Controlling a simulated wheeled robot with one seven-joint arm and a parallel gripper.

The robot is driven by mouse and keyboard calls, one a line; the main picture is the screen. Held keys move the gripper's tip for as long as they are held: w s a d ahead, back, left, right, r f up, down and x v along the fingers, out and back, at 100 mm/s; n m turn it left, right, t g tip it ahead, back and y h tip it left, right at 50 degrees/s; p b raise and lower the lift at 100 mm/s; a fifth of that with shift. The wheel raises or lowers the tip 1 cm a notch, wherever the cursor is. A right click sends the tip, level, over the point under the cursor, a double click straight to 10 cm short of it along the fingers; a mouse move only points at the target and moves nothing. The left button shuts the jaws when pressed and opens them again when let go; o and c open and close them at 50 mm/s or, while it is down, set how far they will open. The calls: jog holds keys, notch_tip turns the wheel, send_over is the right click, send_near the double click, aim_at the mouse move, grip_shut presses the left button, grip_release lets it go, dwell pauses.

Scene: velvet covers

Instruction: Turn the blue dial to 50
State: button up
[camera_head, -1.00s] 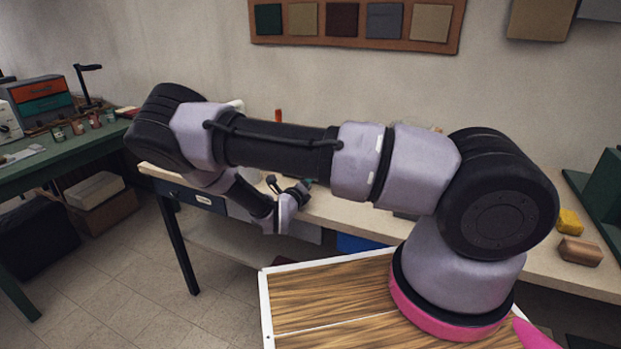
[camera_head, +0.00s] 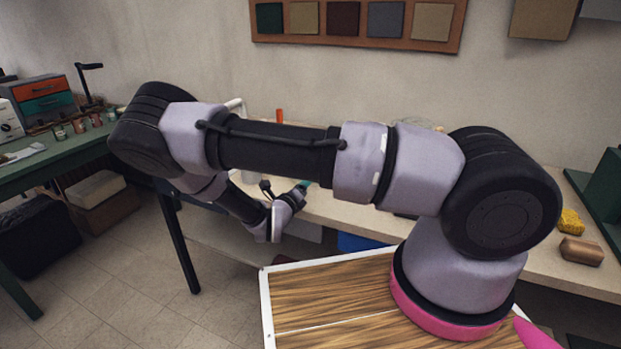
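I cannot make out a blue dial in the head view; my arm covers the middle of the workbench (camera_head: 335,212). My gripper (camera_head: 284,190) is small and partly hidden at the front edge of the bench, below my forearm. A dark finger-like part shows at its upper left. Whether its fingers are apart or together cannot be made out. A small teal bit (camera_head: 306,184) shows just beside the gripper, too small to identify.
A yellow sponge (camera_head: 570,222) and a brown block (camera_head: 580,251) lie at the bench's right. A green table (camera_head: 75,157) with jars and drawers stands at the left. A red-orange upright thing (camera_head: 279,115) shows behind my arm. Floor is clear at front left.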

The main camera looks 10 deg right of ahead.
jog(key=v, duration=0.7)
jog(key=s+d+r+m+g+y, duration=0.1)
jog(key=s+d+r+m+g, duration=0.25)
jog(key=r+m+g, duration=0.35)
jog(key=s+d+r+m+g+y, duration=0.1)
jog(key=s+d+r+m+g, duration=0.25)
jog(key=m, duration=0.55)
jog(key=s+d+r+m+g+y, duration=0.1)
jog(key=d+r+m+g, duration=0.3)
jog(key=r+m, duration=0.35)
jog(key=s+d+r+m+t+y, duration=0.1)
jog(key=s+r+m+t+y, duration=0.2)
jog(key=s+r+m, duration=0.3)
jog(key=s+r+m+t+y, duration=0.4)
jog(key=s+r+m+y, duration=0.2)
jog(key=r+m, duration=0.7)
notch_tip(320, 180, up, 5)
jog(key=shift+s+d+r+y, duration=0.1)
jog(key=shift+s+d+y, duration=0.2)
jog(key=shift+s+d, duration=0.05)
